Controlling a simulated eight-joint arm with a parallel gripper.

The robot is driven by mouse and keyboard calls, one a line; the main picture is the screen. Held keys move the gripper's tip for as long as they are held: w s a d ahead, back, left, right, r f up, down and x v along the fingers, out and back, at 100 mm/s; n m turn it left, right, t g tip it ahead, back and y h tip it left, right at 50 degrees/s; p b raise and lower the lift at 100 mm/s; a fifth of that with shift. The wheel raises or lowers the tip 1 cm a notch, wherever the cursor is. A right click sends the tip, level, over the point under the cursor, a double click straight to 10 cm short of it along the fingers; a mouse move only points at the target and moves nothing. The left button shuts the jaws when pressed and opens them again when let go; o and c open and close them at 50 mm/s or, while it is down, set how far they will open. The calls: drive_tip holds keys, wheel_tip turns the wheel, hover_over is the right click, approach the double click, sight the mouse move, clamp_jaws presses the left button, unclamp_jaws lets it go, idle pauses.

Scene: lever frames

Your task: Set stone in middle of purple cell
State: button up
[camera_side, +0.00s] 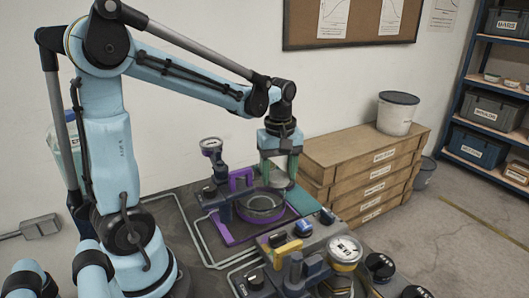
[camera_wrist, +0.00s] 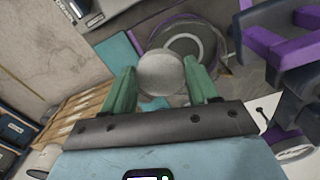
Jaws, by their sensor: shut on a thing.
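In the wrist view a rounded pale grey stone (camera_wrist: 160,74) sits between the green fingers of my gripper (camera_wrist: 161,66), which are shut on it. The dish also shows just beyond the stone in the wrist view (camera_wrist: 205,38). A flat purple outline (camera_side: 219,235) marks an area on the bench around the dish's left and front. A purple upright frame (camera_side: 239,178) stands behind the dish.
In the side view a control panel with a yellow block (camera_side: 288,248), knobs and a gauge (camera_side: 345,250) is in front of the dish. A gauge on a post (camera_side: 211,146) stands behind left. Wooden drawers (camera_side: 365,160) with a white bucket (camera_side: 397,113) are to the right.

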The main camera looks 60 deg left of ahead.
sight(262, 206)
drive_tip(key=shift+s+a+f+n, duration=0.5)
drive_tip(key=shift+f+n, duration=0.3)
drive_tip(key=shift+f, duration=0.6)
drive_tip(key=shift+s+a+f+n, duration=0.4)
drive_tip(key=shift+a+f+n, duration=0.3)
drive_tip(key=shift+f, duration=0.7)
drive_tip(key=shift+s+a+f+n, duration=0.45)
drive_tip(key=shift+f+n, duration=0.45)
drive_tip(key=shift+f, duration=0.5)
drive_tip(key=shift+f, duration=0.35)
drive_tip(key=o, duration=1.1)
drive_tip(key=shift+c, duration=0.2)
drive_tip(key=shift+o, duration=0.6)
drive_tip(key=shift+r, duration=0.25)
wheel_tip(262, 206, up, 12)
